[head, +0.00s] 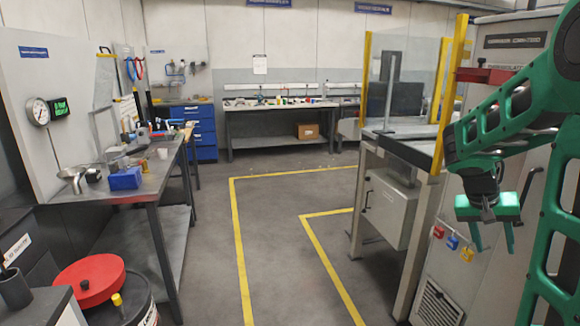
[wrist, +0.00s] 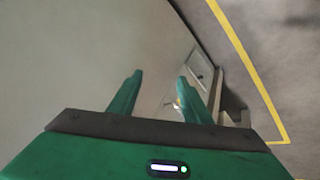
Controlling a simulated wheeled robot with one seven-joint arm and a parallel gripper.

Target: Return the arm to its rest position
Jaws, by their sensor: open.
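My green arm (head: 510,110) is raised at the right of the head view, bent, in front of the grey machine. My gripper (head: 494,238) hangs from it with its two green fingers pointing down. The fingers are apart with nothing between them. In the wrist view my gripper (wrist: 158,95) also shows two separate green fingers, with a pale panel and a strip of floor beyond. No object is held.
A workbench (head: 155,190) and a red-lidded drum (head: 90,280) stand left. The yellow-lined floor (head: 285,245) between is clear.

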